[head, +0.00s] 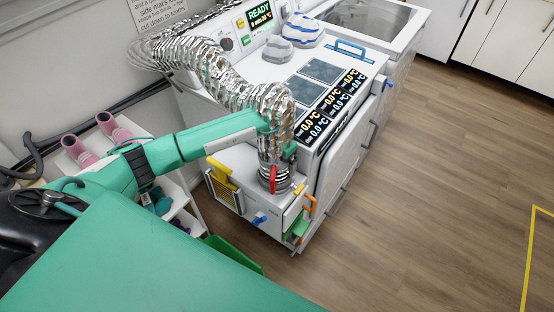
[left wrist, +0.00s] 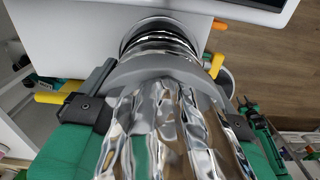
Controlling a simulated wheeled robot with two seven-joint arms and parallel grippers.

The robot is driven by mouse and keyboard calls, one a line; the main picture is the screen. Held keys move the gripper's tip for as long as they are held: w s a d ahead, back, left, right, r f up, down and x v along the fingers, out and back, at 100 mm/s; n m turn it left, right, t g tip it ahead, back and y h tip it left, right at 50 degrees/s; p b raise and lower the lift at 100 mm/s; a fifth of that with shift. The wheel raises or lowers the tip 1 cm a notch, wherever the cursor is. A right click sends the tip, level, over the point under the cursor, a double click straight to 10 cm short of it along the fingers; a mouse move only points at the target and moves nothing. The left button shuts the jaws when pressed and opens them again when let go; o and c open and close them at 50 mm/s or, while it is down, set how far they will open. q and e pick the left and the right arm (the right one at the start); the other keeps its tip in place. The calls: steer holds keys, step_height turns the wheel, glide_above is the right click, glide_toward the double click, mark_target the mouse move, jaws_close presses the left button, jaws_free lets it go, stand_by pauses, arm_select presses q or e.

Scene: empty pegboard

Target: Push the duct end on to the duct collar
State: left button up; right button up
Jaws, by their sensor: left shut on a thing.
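The silver flexible duct (head: 233,90) arches from the wall and bends down at its near end. My left gripper (head: 277,138) is shut around the duct just above this end. In the left wrist view the foil duct (left wrist: 170,125) lies between my left gripper's fingers (left wrist: 160,108), with a grey rim (left wrist: 165,68) around its end. The ribbed round duct collar (head: 276,184) stands on the white machine's near corner, directly below the duct end. It also shows beyond the rim in the wrist view (left wrist: 158,34). I cannot tell how far the two overlap. My right gripper is out of view.
A red lever (head: 272,178) stands at the collar. A yellow handle (head: 221,169), a blue handle (head: 259,220) and an orange handle (head: 310,203) stick out around this corner. Pink items (head: 80,150) stand on a shelf at left. The floor (head: 420,190) at right is clear.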

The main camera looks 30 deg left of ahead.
arm_select(q)
steer(key=shift+f+b, duration=0.35)
steer(key=shift+f, duration=0.15)
steer(key=o, duration=0.7)
step_height(320, 180, up, 13)
steer(key=b, duration=0.3)
steer(key=shift+r, duration=0.4)
